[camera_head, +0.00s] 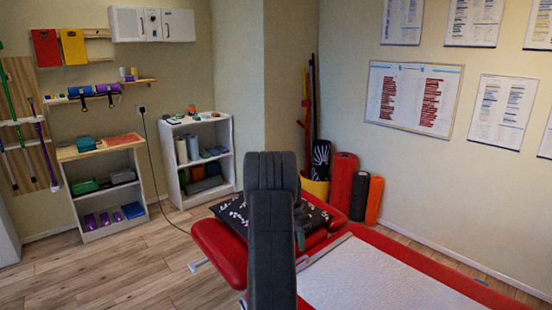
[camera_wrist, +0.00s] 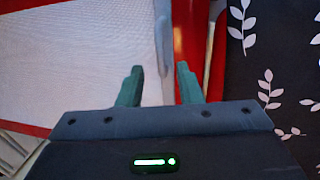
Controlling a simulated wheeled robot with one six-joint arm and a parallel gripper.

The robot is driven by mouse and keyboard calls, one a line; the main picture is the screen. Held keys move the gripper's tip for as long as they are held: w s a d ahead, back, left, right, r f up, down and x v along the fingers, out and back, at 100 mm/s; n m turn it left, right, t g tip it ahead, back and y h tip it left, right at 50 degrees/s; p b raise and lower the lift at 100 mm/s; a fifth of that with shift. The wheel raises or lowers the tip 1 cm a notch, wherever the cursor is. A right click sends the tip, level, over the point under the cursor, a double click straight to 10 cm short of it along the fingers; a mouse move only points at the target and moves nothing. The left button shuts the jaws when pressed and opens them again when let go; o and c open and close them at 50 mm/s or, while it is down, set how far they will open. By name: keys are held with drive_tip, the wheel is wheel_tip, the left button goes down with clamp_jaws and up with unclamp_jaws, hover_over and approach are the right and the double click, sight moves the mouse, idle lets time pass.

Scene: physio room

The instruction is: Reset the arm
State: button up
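My arm stands upright in the middle of the head view, in front of a red treatment table (camera_head: 220,250). My gripper (camera_wrist: 160,85) shows in the wrist view with its two green fingers apart and nothing between them. It points down over the table, above the edge between a white sheet (camera_wrist: 70,60) and a red padded part. In the head view the gripper is mostly hidden behind my arm; a bit of green shows at its right side.
A dark leaf-patterned pillow (camera_head: 315,218) lies on the table's head end; it also fills the right of the wrist view (camera_wrist: 270,60). Low shelves (camera_head: 230,150) stand at the back left. Rolled mats (camera_head: 340,182) stand by the right wall. The floor at left is clear.

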drive_tip(key=f, duration=0.5)
drive_tip(key=shift+s+d, duration=0.35)
drive_tip(key=shift+s, duration=0.05)
drive_tip(key=shift+r, duration=0.1)
